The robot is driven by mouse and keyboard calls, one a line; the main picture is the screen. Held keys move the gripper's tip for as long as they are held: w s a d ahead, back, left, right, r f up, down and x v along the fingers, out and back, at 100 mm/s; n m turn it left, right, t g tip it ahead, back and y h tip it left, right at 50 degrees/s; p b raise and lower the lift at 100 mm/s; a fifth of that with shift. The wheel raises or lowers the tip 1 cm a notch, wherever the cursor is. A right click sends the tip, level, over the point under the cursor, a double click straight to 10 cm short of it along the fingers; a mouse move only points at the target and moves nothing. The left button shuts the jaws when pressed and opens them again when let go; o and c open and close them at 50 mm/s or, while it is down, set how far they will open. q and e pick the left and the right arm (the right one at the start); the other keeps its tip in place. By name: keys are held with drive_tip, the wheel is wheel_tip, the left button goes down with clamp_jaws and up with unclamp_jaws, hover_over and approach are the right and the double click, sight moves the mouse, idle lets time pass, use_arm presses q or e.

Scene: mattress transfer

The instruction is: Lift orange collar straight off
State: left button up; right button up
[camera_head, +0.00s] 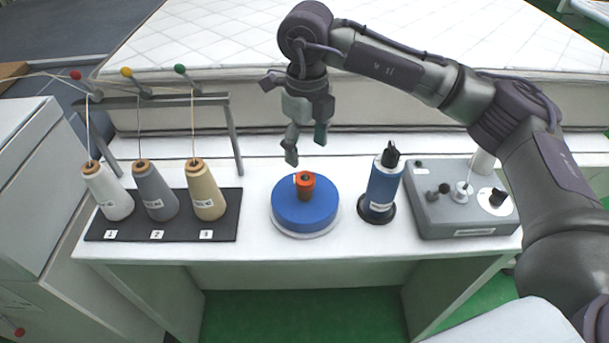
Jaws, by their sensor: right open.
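The orange collar (305,186) sits upright on top of the round blue disc (292,214), near its middle. The disc rests on a pale round base on the white table. My right gripper (306,150) is above and just behind the collar, pointing down. Its fingers are apart and empty, with a gap between them and the collar. My left gripper is not in view.
Several thread cones stand on a black tray (226,229) at the left, under a thread stand (233,140). A blue spool (380,186) and a grey device (468,218) stand to the right. A quilted mattress (210,40) lies behind the table.

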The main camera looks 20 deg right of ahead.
sight(305, 175)
wheel_tip(305, 175, down, 2)
drive_tip(key=shift+w+f, duration=0.15)
drive_tip(key=shift+f, duration=0.1)
wheel_tip(305, 175, down, 2)
drive_tip(key=shift+p, duration=0.65)
wheel_tip(305, 175, down, 3)
drive_tip(key=shift+a+r+p, duration=0.1)
drive_tip(key=shift+r+p, duration=0.1)
drive_tip(key=shift+p, duration=0.2)
drive_tip(key=shift+f, duration=0.5)
drive_tip(key=c, duration=1.2)
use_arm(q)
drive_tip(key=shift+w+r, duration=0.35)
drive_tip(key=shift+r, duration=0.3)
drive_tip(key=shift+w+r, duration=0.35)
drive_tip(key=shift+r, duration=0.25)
